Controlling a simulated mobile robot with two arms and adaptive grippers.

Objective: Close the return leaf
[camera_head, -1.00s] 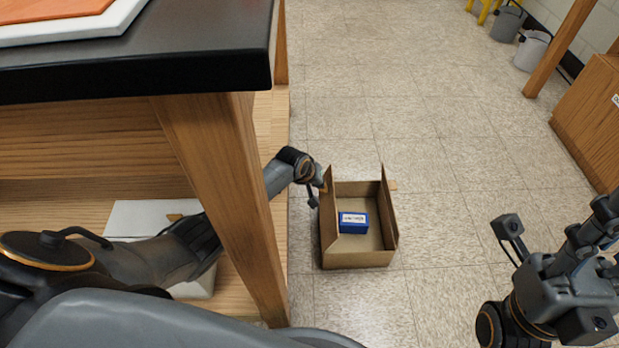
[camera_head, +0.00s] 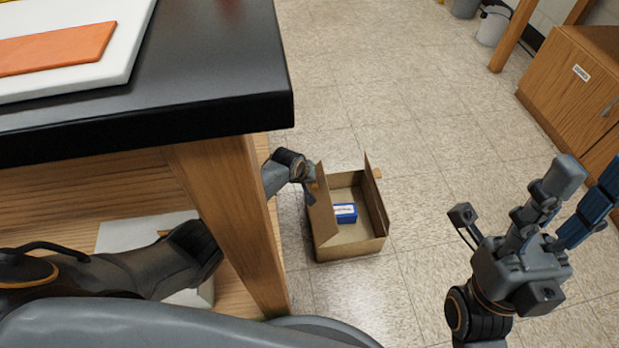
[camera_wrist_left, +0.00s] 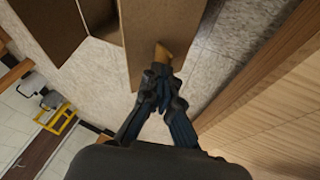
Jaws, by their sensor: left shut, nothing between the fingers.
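An open cardboard box (camera_head: 352,247) stands on the floor beside the bench. Its left leaf (camera_head: 322,210) and right leaf (camera_head: 377,195) both stand up, each with a small tan tab. A small blue box (camera_head: 345,213) lies inside. My left gripper (camera_head: 311,184) is at the outer side of the left leaf, partly hidden by it. In the left wrist view my left gripper (camera_wrist_left: 163,74) is shut and empty, its tips at the tan tab (camera_wrist_left: 163,54) on the leaf (camera_wrist_left: 160,25); contact is unclear. My right gripper (camera_head: 588,176) is raised at the right, fingers apart, empty.
The black-topped bench (camera_head: 215,75) fills the upper left, and its wooden leg (camera_head: 240,220) stands between my left arm and the open floor. A wooden cabinet (camera_head: 575,90) stands at the far right. The floor right of the box is clear.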

